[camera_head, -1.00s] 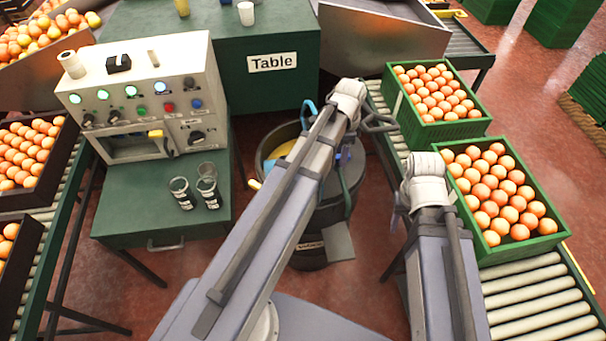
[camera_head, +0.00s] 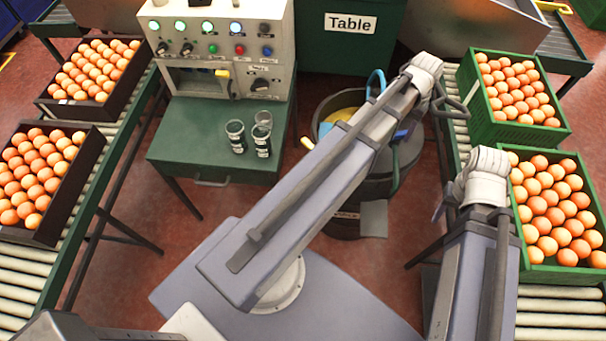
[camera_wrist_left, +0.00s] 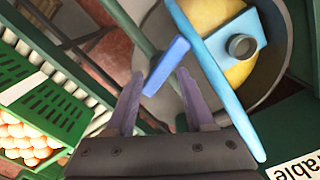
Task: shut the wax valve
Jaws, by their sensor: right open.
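A small blue lever (camera_wrist_left: 167,66) on a green-grey pipe (camera_wrist_left: 137,28) shows in the left wrist view, beside the dark drum (camera_wrist_left: 285,75) with yellow contents (camera_wrist_left: 217,25). My left gripper (camera_wrist_left: 160,78) is open there, with the lever across the gap between its fingertips. A clear gap shows on the fingers' sides; contact cannot be told. In the head view the drum (camera_head: 345,225) stands under my left arm, and the blue lever (camera_head: 400,135) shows just beside that arm. My left fingers are hidden by the wrist there. My right gripper (camera_head: 440,207) is open and mostly hidden beside its wrist.
A long blue handle (camera_wrist_left: 225,85) rises close beside the left fingers. Green crates (camera_head: 560,265) of oranges stand on the right conveyor (camera_head: 560,320). A control panel (camera_head: 215,60) and several dark-banded glasses stand on the green bench (camera_head: 190,150). Brown crates (camera_head: 45,225) stand at the left.

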